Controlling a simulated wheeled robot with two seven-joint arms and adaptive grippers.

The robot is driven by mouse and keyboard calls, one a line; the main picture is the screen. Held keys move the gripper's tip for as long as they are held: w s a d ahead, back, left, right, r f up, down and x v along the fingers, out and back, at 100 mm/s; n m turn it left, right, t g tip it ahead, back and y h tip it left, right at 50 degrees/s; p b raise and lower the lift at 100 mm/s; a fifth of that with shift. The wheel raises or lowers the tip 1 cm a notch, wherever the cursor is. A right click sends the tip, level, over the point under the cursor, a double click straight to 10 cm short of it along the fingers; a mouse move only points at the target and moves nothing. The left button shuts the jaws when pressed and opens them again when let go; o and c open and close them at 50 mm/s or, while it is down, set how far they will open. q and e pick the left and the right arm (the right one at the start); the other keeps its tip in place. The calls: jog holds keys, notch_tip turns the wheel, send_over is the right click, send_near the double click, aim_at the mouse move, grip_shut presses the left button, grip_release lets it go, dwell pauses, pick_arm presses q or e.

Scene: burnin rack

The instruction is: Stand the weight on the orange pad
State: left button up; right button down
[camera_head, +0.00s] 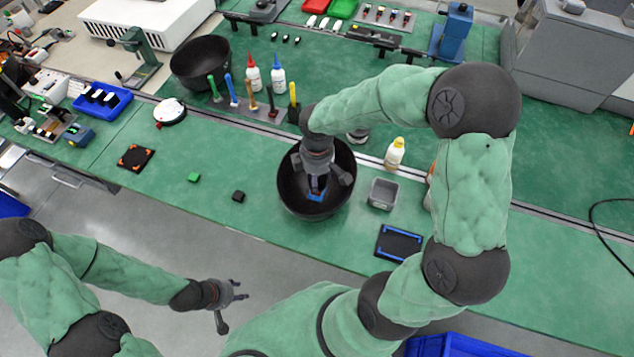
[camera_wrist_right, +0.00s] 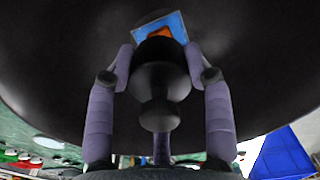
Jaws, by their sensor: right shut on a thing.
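The weight (camera_wrist_right: 160,82), a dark knobbed piece, is between the fingers of my right gripper (camera_wrist_right: 163,62) in the right wrist view. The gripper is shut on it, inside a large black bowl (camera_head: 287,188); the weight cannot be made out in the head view. My right gripper (camera_head: 317,186) points down into this bowl. A black pad with orange corners (camera_head: 135,157), the likely orange pad, lies at the left of the green table with nothing on it. My left gripper (camera_head: 228,300) is open and empty, off the front edge of the table.
A blue and orange piece (camera_wrist_right: 150,28) lies in the bowl past the fingertips. A grey bin (camera_head: 383,194) and a blue-edged pad (camera_head: 399,244) are to the right. Green (camera_head: 194,177) and black (camera_head: 238,196) blocks lie between bowl and orange-cornered pad.

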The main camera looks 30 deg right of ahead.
jog(key=shift+f+b, duration=0.4)
jog(key=shift+f, duration=0.85)
jog(key=shift+f, duration=0.2)
jog(key=c, duration=0.5)
grip_release()
jog(key=shift+a, duration=0.1)
notch_tip(320, 180, up, 12)
jog(key=p, duration=0.4)
jog(key=shift+r, duration=0.2)
jog(key=shift+a+f, duration=0.1)
